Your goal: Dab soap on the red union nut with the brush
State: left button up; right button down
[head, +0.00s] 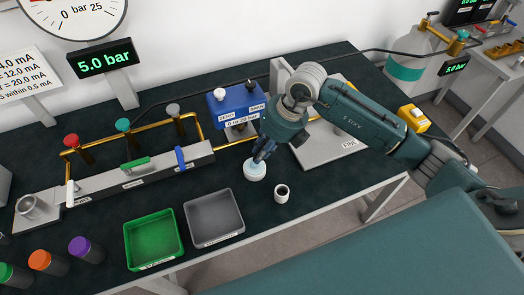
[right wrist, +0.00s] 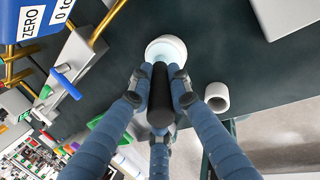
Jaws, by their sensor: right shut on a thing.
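The red union nut (head: 80,138) appears as a red cap on a post at the left of the brass pipework. My right gripper (head: 262,152) is far to its right, pointing down over a small white pot (head: 255,171) with a pale blue inside. In the right wrist view its fingers (right wrist: 158,98) are shut on the black handle of the brush (right wrist: 160,96). The brush's far end points at the white pot (right wrist: 167,46); its bristles are hidden, so I cannot tell whether they touch the soap. My left gripper is out of view.
A white open cup (head: 282,193) stands right of the pot. Green (head: 152,240) and grey (head: 214,217) trays lie at the front. The pipe stand (head: 140,172) has raised handles and posts. A blue box (head: 235,104) stands behind the gripper.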

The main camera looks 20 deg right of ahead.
aim_at(260, 149)
dwell(0.6)
jog(key=shift+r+p, duration=2.3)
jog(key=shift+r, duration=1.2)
jog(key=shift+s+a+r+n, duration=0.1)
jog(key=shift+a+n, duration=0.2)
jog(key=shift+n, duration=0.3)
jog(key=s+a+r+n+g+h+b, duration=0.25)
jog(key=s+n+g, duration=0.4)
jog(key=n, duration=1.15)
jog(key=s+d+r+n+t+h+b, duration=0.1)
jog(key=s+d+r+n+t+h, duration=0.2)
jog(key=n, duration=1.5)
jog(key=s+d+r+h, duration=0.1)
jog(key=s+d+h, duration=0.1)
jog(key=s, duration=0.1)
jog(key=shift+r, duration=0.15)
